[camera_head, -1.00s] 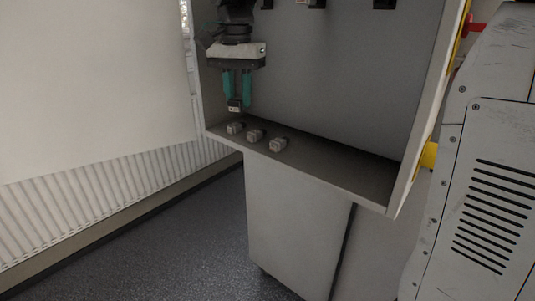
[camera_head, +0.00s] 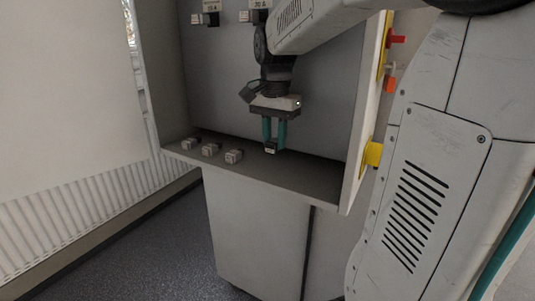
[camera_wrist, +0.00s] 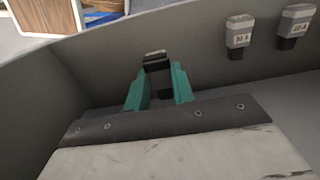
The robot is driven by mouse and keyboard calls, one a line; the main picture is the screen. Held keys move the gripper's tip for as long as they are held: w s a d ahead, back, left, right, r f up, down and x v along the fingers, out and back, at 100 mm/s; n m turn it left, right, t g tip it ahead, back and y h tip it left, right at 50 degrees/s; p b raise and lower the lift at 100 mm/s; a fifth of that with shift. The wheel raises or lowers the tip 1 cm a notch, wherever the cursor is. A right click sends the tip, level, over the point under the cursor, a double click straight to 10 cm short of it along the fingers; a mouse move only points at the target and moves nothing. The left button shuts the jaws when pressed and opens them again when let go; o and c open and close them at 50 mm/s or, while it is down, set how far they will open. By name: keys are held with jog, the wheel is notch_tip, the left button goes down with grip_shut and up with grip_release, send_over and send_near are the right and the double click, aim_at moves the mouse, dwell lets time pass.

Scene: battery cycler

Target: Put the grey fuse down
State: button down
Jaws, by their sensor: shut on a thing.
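My gripper (camera_head: 273,145) points down over the ledge of the open cabinet, its green fingers shut on a small fuse. The grey fuse (camera_head: 271,150) has a dark body and a pale end, and sits between the fingertips.
Loose grey fuses lie in a row on the ledge: a left one (camera_head: 190,144), a middle one (camera_head: 210,150) and a right one (camera_head: 234,156). Labelled fuses (camera_head: 206,18) sit on the back panel above. The ledge right of my gripper is clear, up to the side wall (camera_head: 362,120).

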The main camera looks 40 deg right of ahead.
aim_at(274, 152)
jog(key=shift+f, duration=2.05)
jog(key=shift+f, duration=0.6)
jog(key=c, duration=1.2)
grip_release()
jog(key=shift+r, duration=0.1)
